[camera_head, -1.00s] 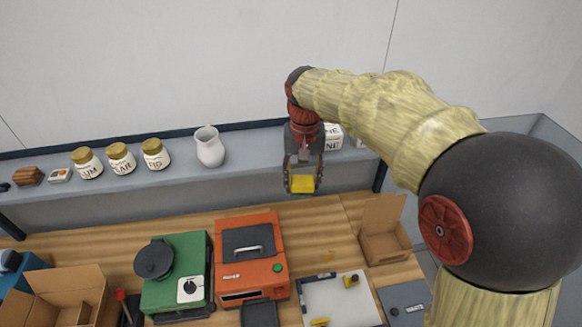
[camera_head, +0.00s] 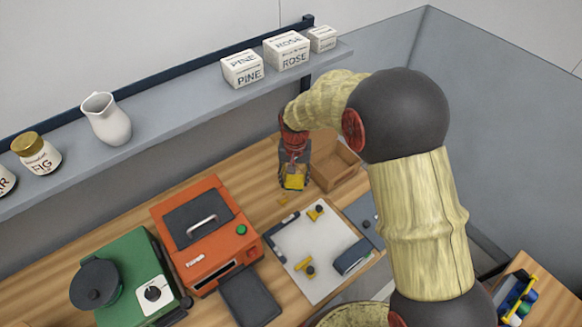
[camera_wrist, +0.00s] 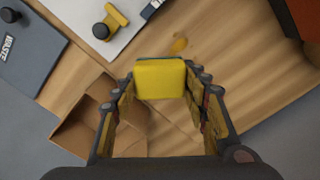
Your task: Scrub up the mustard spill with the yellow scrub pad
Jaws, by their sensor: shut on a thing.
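My gripper (camera_head: 294,174) is shut on the yellow scrub pad (camera_head: 293,182), which shows at its tips. In the wrist view the pad (camera_wrist: 160,80) sits between the fingers, with a thin bluish edge at its far side. The mustard spill (camera_head: 283,199) is a small yellow-brown smear on the wooden bench. In the head view it lies just below and left of the pad. In the wrist view the spill (camera_wrist: 180,45) shows just past the pad, up and right. The pad appears held above the bench, apart from the spill; the exact height is hard to tell.
An open cardboard box (camera_head: 335,165) stands close right of my gripper. A white board (camera_head: 310,255) with yellow-handled items lies in front. An orange machine (camera_head: 207,235) and a green machine (camera_head: 130,280) stand left. A shelf (camera_head: 170,110) with jars and blocks runs behind.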

